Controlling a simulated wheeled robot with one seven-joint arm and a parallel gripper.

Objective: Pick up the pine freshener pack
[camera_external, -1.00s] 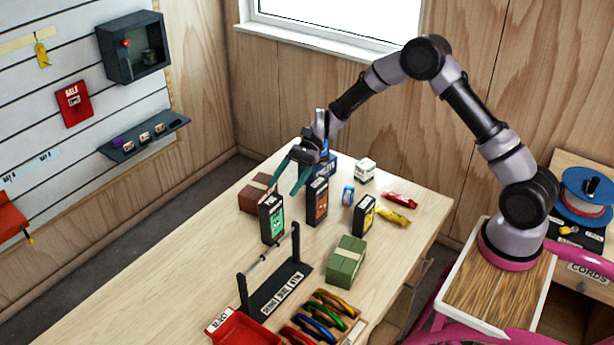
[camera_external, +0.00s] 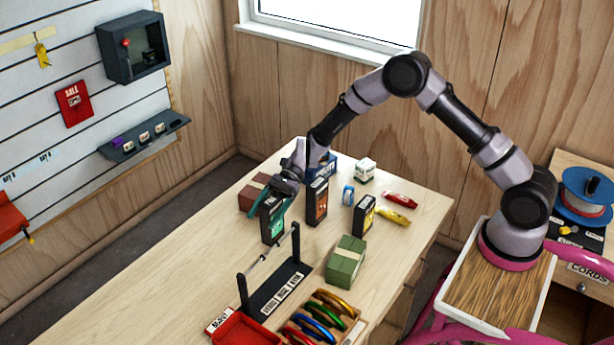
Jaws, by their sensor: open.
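The pine freshener pack is most likely the black upright pack with a green front panel (camera_external: 274,229), standing on the table at the left of a row of similar packs. Its label is too small to read for certain now. My gripper (camera_external: 275,205) is open, with its teal fingers lowered around the top of this pack. The fingers and wrist hide part of the pack's upper edge. I cannot tell whether the fingers touch it.
A black pack with an orange front (camera_external: 317,203) stands close to the right. A yellow-fronted pack (camera_external: 363,216) and a green box (camera_external: 346,262) stand further right. A brown box (camera_external: 252,192) is behind. A black bar stand (camera_external: 277,290) is in front. The table's left front is clear.

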